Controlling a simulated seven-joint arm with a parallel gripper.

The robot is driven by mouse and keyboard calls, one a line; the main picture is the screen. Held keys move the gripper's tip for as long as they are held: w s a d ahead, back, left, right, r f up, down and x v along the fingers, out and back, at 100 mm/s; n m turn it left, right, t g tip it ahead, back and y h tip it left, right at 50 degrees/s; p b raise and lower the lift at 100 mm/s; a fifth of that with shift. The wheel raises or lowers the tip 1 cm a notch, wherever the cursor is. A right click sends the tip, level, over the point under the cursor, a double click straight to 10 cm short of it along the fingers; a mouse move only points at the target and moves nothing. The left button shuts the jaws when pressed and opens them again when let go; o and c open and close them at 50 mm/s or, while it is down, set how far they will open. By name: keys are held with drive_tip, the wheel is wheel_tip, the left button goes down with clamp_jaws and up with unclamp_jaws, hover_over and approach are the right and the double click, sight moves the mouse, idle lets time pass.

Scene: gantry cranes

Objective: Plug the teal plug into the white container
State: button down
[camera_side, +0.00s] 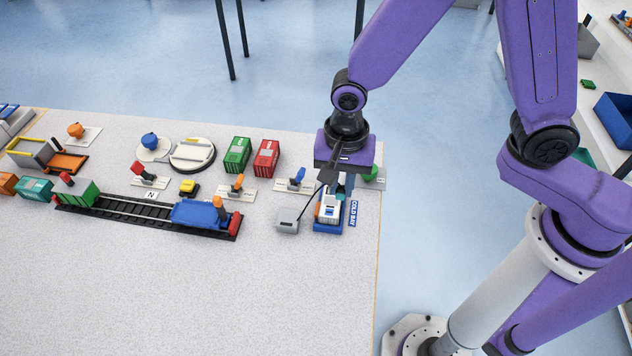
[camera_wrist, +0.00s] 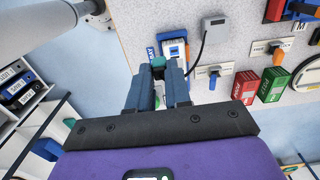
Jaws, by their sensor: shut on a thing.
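The white container (camera_side: 329,209) stands in the blue bay marked COLD BAY (camera_side: 328,228), near the table's right edge. In the wrist view the container (camera_wrist: 174,48) shows just beyond my fingertips. My gripper (camera_side: 338,190) points down over the container's right rear side. It is shut on the teal plug, which shows between the fingertips in the wrist view (camera_wrist: 158,62). The plug is at or very close to the container; I cannot tell whether it touches or sits in a socket. My fingers hide most of the plug in the side view.
A grey box (camera_side: 287,221) with a dark cable (camera_side: 305,203) stands left of the bay. Switch levers, a red container (camera_side: 266,158) and a green container (camera_side: 237,155) lie behind and left. A track with a blue wagon (camera_side: 200,213) runs left. The front table is clear.

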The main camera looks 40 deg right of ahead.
drive_tip(key=shift+w+d+f, duration=0.15)
drive_tip(key=shift+w+f, duration=0.5)
drive_tip(key=shift+f, duration=0.95)
drive_tip(key=shift+w+d+f, duration=0.15)
drive_tip(key=shift+w+f, duration=0.55)
drive_tip(key=shift+f, duration=0.9)
drive_tip(key=shift+w+d+f, duration=0.15)
drive_tip(key=shift+w+f, duration=0.5)
drive_tip(key=shift+f, duration=0.95)
drive_tip(key=shift+f, duration=0.4)
drive_tip(key=c, duration=0.5)
unclamp_jaws()
